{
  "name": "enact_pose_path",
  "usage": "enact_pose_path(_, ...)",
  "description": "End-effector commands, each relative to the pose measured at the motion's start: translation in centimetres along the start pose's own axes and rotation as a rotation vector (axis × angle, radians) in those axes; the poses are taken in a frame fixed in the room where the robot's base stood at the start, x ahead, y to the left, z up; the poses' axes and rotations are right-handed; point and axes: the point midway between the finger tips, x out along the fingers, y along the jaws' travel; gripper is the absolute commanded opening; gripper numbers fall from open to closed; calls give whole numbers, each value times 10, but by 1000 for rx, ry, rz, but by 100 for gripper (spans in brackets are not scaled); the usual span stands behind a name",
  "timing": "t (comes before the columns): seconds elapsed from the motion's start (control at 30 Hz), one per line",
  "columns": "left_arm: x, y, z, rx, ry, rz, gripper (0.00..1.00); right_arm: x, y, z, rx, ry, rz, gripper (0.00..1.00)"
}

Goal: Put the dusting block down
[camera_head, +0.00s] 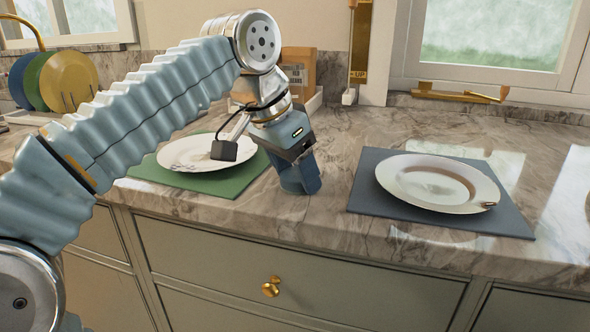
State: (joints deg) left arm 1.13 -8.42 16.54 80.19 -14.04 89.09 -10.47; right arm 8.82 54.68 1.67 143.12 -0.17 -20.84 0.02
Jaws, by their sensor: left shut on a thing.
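My left arm comes in from the left, and its gripper (299,176) points down at the marble counter between two place mats. It is shut on the dusting block (291,181), a small blue piece that shows low between the fingers. Much of the block is hidden by the fingers, and its underside is at or very near the counter; I cannot tell if it touches. My right gripper is not in view.
A white plate (190,153) sits on a green mat (236,180) to the left, partly behind my arm. A stained plate (437,183) sits on a dark mat (366,190) to the right. Bare counter (335,158) lies between. A wooden box (298,66) stands behind.

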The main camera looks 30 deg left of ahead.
Motion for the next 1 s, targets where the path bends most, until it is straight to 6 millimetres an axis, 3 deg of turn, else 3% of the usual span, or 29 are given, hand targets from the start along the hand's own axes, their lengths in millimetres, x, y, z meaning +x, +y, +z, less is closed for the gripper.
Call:
enact_pose_path(0.03,6,1,3,1,-19,5,65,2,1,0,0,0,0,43)
enact_pose_path(0.2,8,1,4,2,-27,7,87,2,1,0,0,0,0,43)
enact_pose_path(0.57,7,3,3,5,-29,12,87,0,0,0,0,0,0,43)
enact_pose_path(0.73,-17,2,-2,6,-23,10,87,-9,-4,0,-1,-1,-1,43)
enact_pose_path(1.0,-86,1,-5,4,-15,7,87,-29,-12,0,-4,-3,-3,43)
